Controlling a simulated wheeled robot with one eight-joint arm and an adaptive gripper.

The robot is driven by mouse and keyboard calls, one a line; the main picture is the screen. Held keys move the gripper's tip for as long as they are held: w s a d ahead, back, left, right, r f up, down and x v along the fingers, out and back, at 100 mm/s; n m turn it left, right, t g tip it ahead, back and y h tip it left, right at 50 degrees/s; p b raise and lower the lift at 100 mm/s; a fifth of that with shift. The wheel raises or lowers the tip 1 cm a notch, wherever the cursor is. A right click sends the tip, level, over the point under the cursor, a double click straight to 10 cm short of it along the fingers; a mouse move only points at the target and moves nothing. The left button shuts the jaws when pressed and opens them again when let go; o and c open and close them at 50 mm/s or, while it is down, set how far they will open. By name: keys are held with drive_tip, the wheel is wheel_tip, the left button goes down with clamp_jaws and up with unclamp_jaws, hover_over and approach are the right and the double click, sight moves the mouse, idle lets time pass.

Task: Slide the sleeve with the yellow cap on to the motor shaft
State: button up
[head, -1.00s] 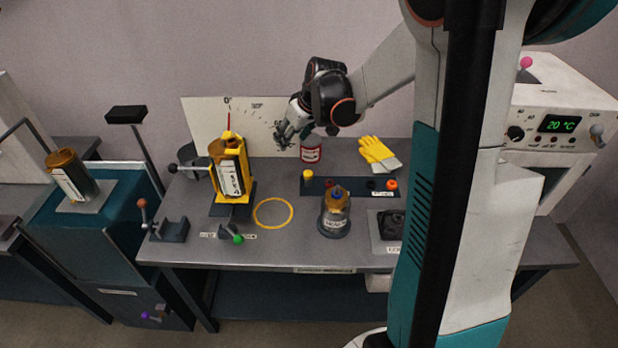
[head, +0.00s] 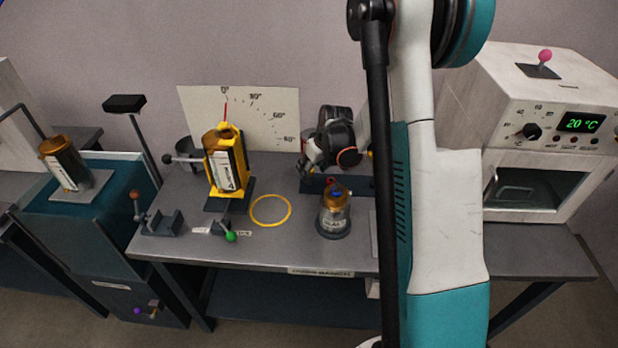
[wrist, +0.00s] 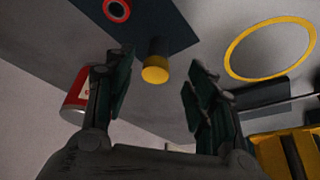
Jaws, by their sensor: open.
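The sleeve with the yellow cap (wrist: 155,72) stands on a dark blue rack strip (wrist: 165,20) in the wrist view. It shows between the two fingers of my gripper (wrist: 160,88), which are open and apart from it. In the head view my gripper (head: 306,174) is low over the left end of the rack strip (head: 318,186) and hides the yellow cap. I cannot pick out the motor shaft with certainty. A labelled jar-like unit (head: 334,218) with an amber top and a blue tip stands just in front of the rack.
A red can (wrist: 76,92) stands near the left finger. A yellow ring (head: 271,222) marks bare bench. A yellow tilted holder (head: 213,178) with a bottle stands left, before a white angle board (head: 260,110). A white oven (head: 560,150) is at right. My arm hides the bench's right part.

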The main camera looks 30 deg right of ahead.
drive_tip(key=shift+b+x, duration=1.35)
drive_tip(key=shift+x, duration=1.35)
drive_tip(key=shift+w+d+r, duration=0.15)
drive_tip(key=shift+d, duration=0.05)
drive_tip(key=shift+c, duration=0.6)
clamp_jaws()
